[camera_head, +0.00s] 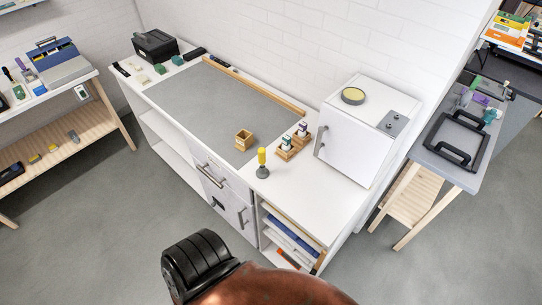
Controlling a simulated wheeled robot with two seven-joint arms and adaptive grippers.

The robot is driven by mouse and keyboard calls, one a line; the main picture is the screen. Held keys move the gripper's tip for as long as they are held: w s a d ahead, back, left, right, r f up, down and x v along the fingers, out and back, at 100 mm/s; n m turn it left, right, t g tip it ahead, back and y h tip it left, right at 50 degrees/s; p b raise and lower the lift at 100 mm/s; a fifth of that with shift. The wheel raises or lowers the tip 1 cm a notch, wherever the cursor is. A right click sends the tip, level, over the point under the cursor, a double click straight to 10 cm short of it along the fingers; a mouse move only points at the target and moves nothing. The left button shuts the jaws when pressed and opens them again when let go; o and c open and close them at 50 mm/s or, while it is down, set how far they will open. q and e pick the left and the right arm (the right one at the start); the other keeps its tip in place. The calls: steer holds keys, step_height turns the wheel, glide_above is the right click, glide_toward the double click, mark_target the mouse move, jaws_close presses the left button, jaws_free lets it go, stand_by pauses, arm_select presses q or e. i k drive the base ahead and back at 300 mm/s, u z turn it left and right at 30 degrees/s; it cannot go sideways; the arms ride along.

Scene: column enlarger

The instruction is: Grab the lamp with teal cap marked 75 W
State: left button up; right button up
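A small wooden rack (293,148) stands on the white counter, left of the white cabinet. It holds two small upright items, each with a pale body: a front one (286,143) with a greenish cap and a back one (302,130) with a darker cap. They may be lamps, but they are too small for me to read any 75 W marking or be sure which cap is teal. A teal object (490,116) also lies on the grey table at the right; I cannot tell what it is. Neither of my grippers is in view.
A yellow-topped tool (262,162) and an open wooden box (244,140) stand near the rack. The white cabinet (350,143) bounds the counter on the right. The grey mat (215,100) is mostly clear. A black-handled tray (455,140) sits on the right table. Open floor lies in front.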

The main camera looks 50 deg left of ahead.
mark_target(286, 140)
steer(key=k, duration=0.3)
steer(key=u, duration=0.9)
